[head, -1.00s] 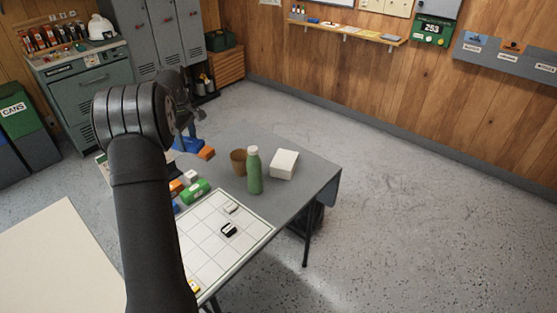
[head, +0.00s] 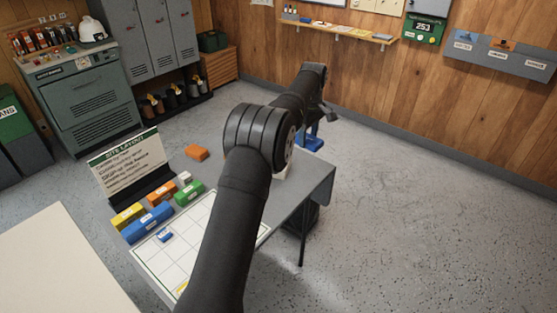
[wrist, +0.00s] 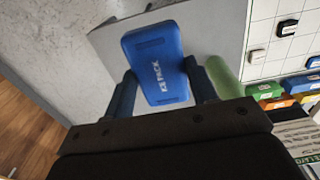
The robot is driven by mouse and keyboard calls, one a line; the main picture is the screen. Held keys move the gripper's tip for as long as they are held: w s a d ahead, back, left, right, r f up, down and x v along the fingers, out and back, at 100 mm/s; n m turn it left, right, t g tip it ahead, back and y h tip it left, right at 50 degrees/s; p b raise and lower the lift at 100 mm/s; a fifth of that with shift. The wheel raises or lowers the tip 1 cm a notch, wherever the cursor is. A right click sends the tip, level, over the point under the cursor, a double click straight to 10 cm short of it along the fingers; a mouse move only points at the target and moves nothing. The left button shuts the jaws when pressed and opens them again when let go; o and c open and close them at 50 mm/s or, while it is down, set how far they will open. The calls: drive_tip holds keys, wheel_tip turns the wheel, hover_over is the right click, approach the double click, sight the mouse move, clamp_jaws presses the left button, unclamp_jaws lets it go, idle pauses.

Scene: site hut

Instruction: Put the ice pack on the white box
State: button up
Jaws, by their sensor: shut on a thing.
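The blue ice pack (wrist: 157,65), a flat rounded block with white lettering, is held between the two fingers of my gripper (wrist: 161,88) in the wrist view. In the head view it shows as a blue patch (head: 312,143) over the far right end of the table, under the end of my arm. The height of the pack above the table or box is unclear.
A green bottle (wrist: 222,76) stands close to the right finger in the wrist view. The brown cup is hidden.

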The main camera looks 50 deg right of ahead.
drive_tip(key=w+f, duration=1.2)
drive_tip(key=shift+f, duration=1.95)
drive_tip(key=shift+f, duration=0.15)
drive_tip(key=o, duration=1)
drive_tip(key=shift+o, duration=0.2)
wheel_tip(320, 180, up, 12)
